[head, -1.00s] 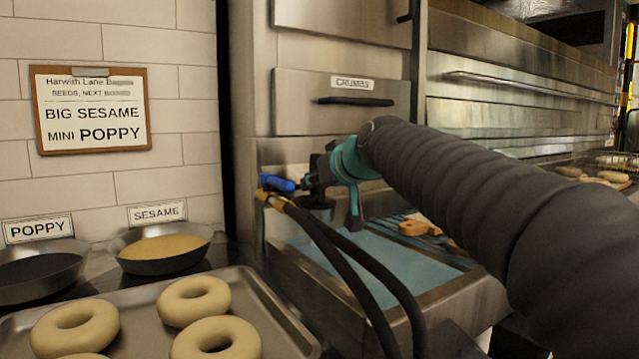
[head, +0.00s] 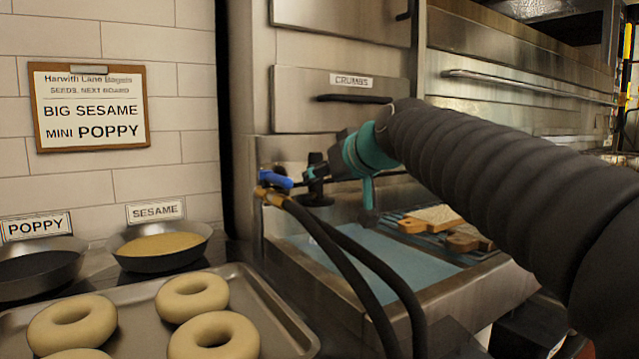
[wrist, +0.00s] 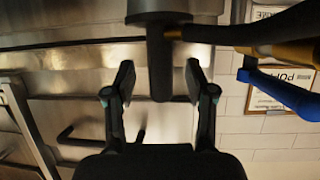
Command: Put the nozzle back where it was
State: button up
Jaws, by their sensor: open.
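The nozzle appears to be the dark upright piece (head: 316,187) with a wide collar at its lower end, beside a blue lever (head: 276,178) and brass fitting (head: 270,196) at the sink's back left. In the wrist view the dark stem (wrist: 160,65) hangs from a wide grey collar, between the fingers in the picture. The blue lever (wrist: 280,95) and brass part (wrist: 225,35) are to its right. My gripper (head: 335,172) is just right of the nozzle. In the wrist view my gripper (wrist: 160,80) is open, with gaps on both sides of the stem. Its seat is not clear.
Two dark hoses (head: 345,265) run down in front of the sink (head: 340,250). A tray of bagels (head: 265,300) and seed pans (head: 160,250) stand at left. A crumbs drawer (head: 340,110) is above.

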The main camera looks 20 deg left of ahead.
jog(key=v, duration=0.9)
jog(key=shift+d+b, duration=0.15)
jog(key=shift+b, duration=0.15)
jog(key=shift+s+r, duration=0.1)
